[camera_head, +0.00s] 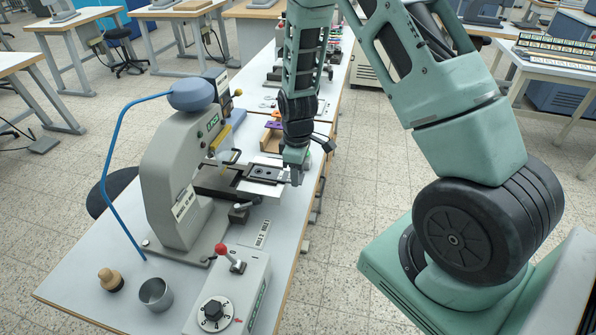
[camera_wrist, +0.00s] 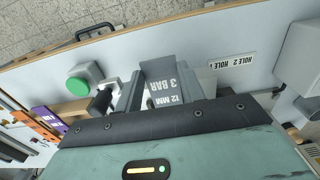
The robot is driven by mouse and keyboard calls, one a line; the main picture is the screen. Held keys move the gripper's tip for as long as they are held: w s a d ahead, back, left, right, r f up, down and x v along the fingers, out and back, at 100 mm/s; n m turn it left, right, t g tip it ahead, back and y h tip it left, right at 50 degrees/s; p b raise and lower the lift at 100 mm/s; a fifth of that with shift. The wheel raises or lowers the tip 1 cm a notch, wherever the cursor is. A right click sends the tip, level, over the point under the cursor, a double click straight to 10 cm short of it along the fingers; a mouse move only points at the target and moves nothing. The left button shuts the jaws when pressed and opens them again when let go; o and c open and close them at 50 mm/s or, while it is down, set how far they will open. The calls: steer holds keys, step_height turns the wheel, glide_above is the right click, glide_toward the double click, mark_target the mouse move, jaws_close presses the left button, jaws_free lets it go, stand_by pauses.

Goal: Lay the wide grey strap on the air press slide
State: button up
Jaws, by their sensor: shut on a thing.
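The air press (camera_head: 185,175) is a grey C-frame with a blue-grey head and a blue hose. Its slide (camera_head: 235,183) reaches out to the right, with a pale plate (camera_head: 268,173) near its outer end. My gripper (camera_head: 293,177) is low at that outer end. In the wrist view my gripper (camera_wrist: 165,92) is shut on a dark grey piece marked "12 MM 3 BAR", which seems to be the wide grey strap (camera_wrist: 168,86). Its lower part is hidden by my gripper's body. I cannot tell whether it touches the slide.
A control box (camera_head: 232,295) with a red lever and a dial stands at the front. A wooden knob (camera_head: 110,280) and a grey cup (camera_head: 155,293) stand at the front left. A green button (camera_wrist: 86,80) and a "HOLE 2 HOLE 1" label (camera_wrist: 232,61) flank my gripper. The bench edge runs close by.

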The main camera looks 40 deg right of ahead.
steer(key=shift+w+a, duration=0.2)
steer(key=shift+w, duration=0.05)
steer(key=o, duration=1)
step_height(320, 180, up, 17)
steer(key=shift+r+b, duration=0.2)
steer(key=shift+b, duration=1.05)
